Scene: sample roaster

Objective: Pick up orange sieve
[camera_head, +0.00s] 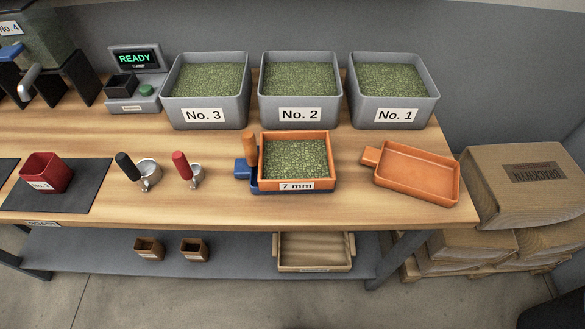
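An orange sieve (330,150) labelled "7 mm" is on the table, right of the middle. It is filled with green beans and has an orange handle (250,149) at its left that appears to stand up. It rests on a blue tray or sieve (246,174), of which only the lower edge and a left handle show. An empty orange pan (415,171) with a short handle lies to the right, apart from it. Neither of my grippers is in view.
Grey bins of green beans, No. 3 (203,117), No. 2 (299,115) and No. 1 (397,115), stand behind. Two scoops (146,174) (193,174), a red cup (43,175) and a scale (135,75) are left. Sacks (525,195) stand right of the table.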

